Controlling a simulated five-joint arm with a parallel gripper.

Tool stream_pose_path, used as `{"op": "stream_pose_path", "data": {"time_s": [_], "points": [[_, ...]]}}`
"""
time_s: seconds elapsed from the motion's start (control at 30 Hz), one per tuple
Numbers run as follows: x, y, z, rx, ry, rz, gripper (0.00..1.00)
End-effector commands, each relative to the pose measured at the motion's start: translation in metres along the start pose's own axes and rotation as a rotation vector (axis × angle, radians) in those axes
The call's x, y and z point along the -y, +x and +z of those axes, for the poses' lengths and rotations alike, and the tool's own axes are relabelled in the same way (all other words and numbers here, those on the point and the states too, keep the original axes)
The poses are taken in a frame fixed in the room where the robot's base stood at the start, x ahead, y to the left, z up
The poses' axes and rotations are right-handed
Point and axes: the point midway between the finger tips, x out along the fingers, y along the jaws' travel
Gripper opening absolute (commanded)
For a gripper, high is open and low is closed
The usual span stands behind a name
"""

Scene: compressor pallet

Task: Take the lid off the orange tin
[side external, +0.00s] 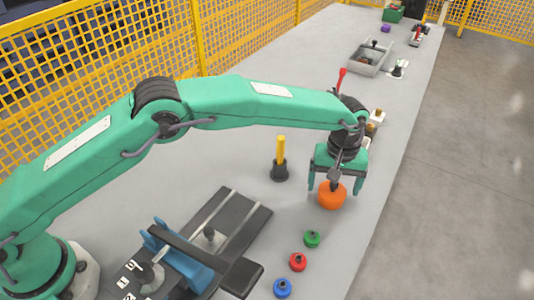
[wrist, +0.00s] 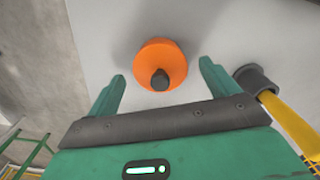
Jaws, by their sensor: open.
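The orange tin (side external: 332,196) stands on the grey table below my gripper. I cannot tell where the lid meets the body. My gripper (side external: 336,188) is open and points down, with its two green fingers on either side of the tin. In the wrist view the fingertips of my gripper (wrist: 161,70) stand apart, left and right of the tin, with gaps to it. They hold nothing.
A yellow rod in a black holder (side external: 280,160) stands left of the tin. Green (side external: 312,239), red (side external: 298,262) and blue (side external: 282,288) knobbed pieces lie in front. A blue vise (side external: 178,258) is at front left. A grey tray (side external: 353,63) stands farther back.

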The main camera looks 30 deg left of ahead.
Motion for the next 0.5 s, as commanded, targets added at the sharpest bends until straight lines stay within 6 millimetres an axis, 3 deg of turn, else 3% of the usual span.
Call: {"op": "stream_pose_path", "data": {"time_s": [0.13,0.37,0.5], "points": [[0.0000,-0.0002,0.0000,0.000,0.000,0.000,0.83],[0.0000,-0.0003,0.0000,0.000,0.000,0.000,0.40],[-0.0001,-0.0005,-0.0001,0.000,0.000,0.000,0.39]]}}
